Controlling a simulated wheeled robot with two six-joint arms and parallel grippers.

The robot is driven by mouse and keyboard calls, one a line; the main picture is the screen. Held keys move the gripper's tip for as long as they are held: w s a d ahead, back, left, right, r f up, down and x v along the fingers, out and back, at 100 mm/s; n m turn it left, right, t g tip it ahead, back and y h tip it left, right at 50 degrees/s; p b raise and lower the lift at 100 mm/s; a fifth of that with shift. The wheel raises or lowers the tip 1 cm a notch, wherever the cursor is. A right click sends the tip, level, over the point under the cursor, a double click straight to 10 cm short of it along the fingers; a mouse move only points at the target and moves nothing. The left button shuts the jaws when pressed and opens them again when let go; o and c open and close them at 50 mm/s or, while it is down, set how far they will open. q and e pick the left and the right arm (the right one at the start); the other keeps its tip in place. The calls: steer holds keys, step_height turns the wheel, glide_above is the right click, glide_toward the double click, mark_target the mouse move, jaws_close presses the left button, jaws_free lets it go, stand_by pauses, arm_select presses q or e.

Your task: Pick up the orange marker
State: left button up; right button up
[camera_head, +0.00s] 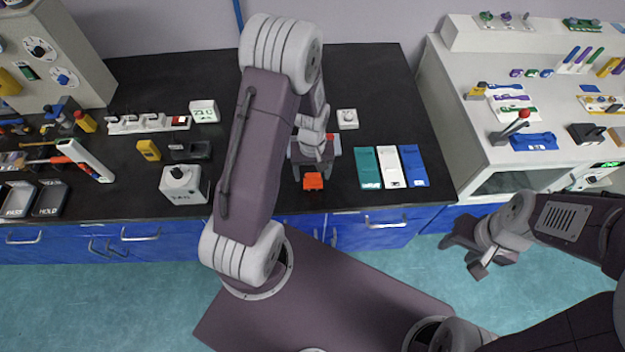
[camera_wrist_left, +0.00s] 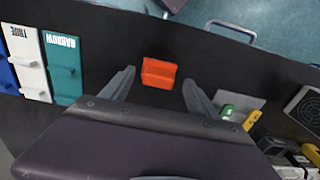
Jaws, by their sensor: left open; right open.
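The orange marker (camera_head: 313,181), a small blocky orange piece, lies on the black bench top near its front edge. In the left wrist view the orange marker (camera_wrist_left: 159,73) sits between the spread fingers, with a dark gap to each side. My left gripper (camera_head: 311,174) is open and empty above it, pointing down; its fingers also show in the left wrist view (camera_wrist_left: 158,80). Whether the fingertips reach down to the marker's height I cannot tell. My right gripper (camera_head: 463,258) is open and empty over the floor at the right, away from the bench.
Teal (camera_head: 367,168), white (camera_head: 389,167) and blue (camera_head: 412,165) plates lie right of the marker. A white box with a knob (camera_head: 184,184) and a yellow device (camera_head: 148,150) stand to the left. A white machine (camera_head: 540,100) stands at the right. Bare bench surrounds the marker.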

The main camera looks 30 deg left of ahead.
arm_select(q)
steer(key=shift+f, duration=0.85)
steer(key=shift+w+f, duration=0.25)
steer(key=shift+f, duration=0.15)
steer(key=shift+s+r, duration=0.1)
steer(key=shift+s, duration=0.05)
steer(key=c, duration=0.8)
jaws_close()
steer(key=shift+r, duration=0.1)
steer(key=shift+r, duration=0.4)
step_height(320, 180, up, 3)
steer(key=shift+f, duration=0.15)
steer(key=s+d+r, duration=0.5)
steer(key=d+r, duration=0.2)
steer(key=d, duration=0.3)
steer(key=shift+s+d+r, duration=0.15)
steer(key=shift+s+d, duration=0.05)
steer(key=shift+s, duration=0.05)
